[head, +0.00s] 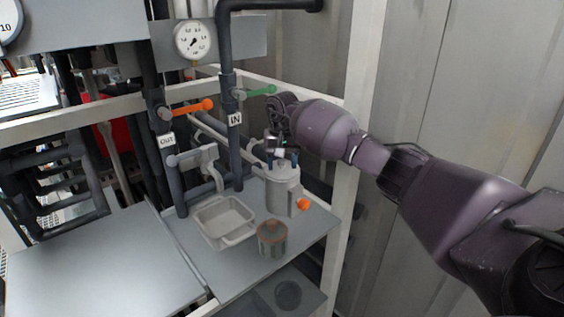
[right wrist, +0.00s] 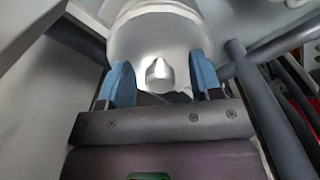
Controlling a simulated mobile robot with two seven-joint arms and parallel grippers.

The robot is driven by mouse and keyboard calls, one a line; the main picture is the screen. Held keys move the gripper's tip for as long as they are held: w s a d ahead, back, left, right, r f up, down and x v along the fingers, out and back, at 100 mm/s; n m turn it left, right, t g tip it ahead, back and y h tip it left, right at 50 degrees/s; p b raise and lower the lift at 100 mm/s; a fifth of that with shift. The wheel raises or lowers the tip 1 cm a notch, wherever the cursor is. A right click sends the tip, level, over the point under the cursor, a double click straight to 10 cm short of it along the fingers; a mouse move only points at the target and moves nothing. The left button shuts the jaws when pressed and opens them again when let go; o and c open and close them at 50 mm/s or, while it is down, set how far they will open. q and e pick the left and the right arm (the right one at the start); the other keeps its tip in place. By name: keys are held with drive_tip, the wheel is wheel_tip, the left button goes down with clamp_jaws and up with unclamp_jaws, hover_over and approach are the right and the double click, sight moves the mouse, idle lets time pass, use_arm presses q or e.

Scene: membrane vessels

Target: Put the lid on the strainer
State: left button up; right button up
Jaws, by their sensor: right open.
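The strainer (head: 283,195) is a pale grey upright cylinder on the grey bench, with an orange knob (head: 303,204) low on its right side. My right gripper (head: 282,160) is directly above its top, pointing down, with its blue fingertips apart. In the right wrist view a pale round lid-like top (right wrist: 150,35) with a small light knob (right wrist: 158,72) lies beyond the open fingers (right wrist: 161,82). The knob appears between the fingers, not clamped. The gripper hides much of the strainer's top, so I cannot tell exactly how the lid sits. My left gripper is not in view.
A pale rectangular tray (head: 207,231) and a grey canister with a brownish rim (head: 272,241) stand in front of the strainer. Dark IN and OUT pipes with a green handle (head: 262,90) and an orange handle (head: 193,107) rise behind. A white frame post (head: 351,150) stands to the right.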

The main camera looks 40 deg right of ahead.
drive_tip(key=shift+r, duration=0.3)
wheel_tip(320, 180, up, 10)
drive_tip(key=p, duration=0.1)
drive_tip(key=shift+r, duration=0.15)
idle(0.6)
